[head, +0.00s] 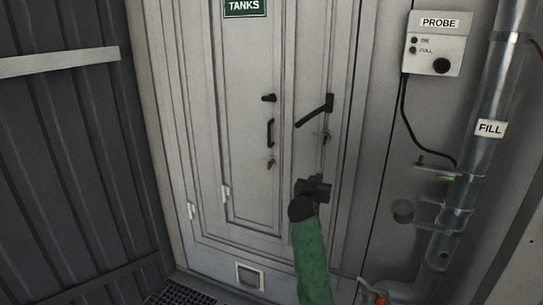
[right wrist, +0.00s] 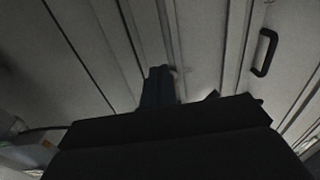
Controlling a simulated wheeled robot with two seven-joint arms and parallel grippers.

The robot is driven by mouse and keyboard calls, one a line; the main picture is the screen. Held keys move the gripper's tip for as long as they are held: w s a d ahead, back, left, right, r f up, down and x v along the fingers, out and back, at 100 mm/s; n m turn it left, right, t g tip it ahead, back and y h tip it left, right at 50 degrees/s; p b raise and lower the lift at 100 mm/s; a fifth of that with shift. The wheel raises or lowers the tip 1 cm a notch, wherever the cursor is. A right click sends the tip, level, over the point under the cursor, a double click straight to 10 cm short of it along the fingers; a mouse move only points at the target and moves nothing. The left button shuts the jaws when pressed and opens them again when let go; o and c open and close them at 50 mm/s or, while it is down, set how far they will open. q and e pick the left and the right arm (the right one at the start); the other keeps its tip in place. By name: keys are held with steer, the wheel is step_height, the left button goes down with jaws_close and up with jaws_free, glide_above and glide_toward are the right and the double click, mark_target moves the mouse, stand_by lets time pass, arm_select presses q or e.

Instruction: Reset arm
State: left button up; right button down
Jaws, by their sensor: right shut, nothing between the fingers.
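My right arm, in a green sleeve, comes up from the bottom of the head view. Its dark right gripper (head: 318,186) is shut and empty in front of the grey cabinet doors (head: 240,150), below the black lever handle (head: 315,110). I cannot tell whether it touches the door. In the right wrist view the dark gripper body fills the lower half, with its fingers (right wrist: 158,88) together against the door panels. A black pull handle (right wrist: 264,52) shows at the upper right there. My left gripper is not in view.
A sign reading TANKS (head: 245,8) is at the top of the cabinet. At the right are a PROBE box (head: 436,45) with a cable and a metal FILL pipe (head: 478,160) with brackets. A dark corrugated wall (head: 75,150) stands at the left. A floor grating (head: 185,294) lies at the bottom.

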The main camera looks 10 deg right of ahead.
steer(key=s+a+f+n+g+y, duration=0.2)
steer(key=s+a+f+y, duration=0.15)
steer(key=s+f, duration=0.45)
steer(key=s+a+f+n+g+y, duration=0.3)
steer(key=s+a+f, duration=0.15)
steer(key=f, duration=0.65)
steer(key=s+a+f+n+g+y, duration=0.25)
steer(key=s+a+f, duration=0.25)
steer(key=f, duration=0.5)
steer(key=s+f+g, duration=0.2)
steer(key=s+f, duration=0.6)
steer(key=s, duration=0.4)
steer(key=s+a+f+g+y, duration=0.1)
steer(key=s+f+g, duration=0.1)
steer(key=s+f, duration=0.6)
steer(key=s+a+f+g, duration=0.1)
steer(key=s+f, duration=0.8)
steer(key=s, duration=0.9)
steer(key=shift+n+g+y, duration=0.3)
steer(key=shift+n+g, duration=0.05)
steer(key=shift+g, duration=0.3)
steer(key=shift+r, duration=0.2)
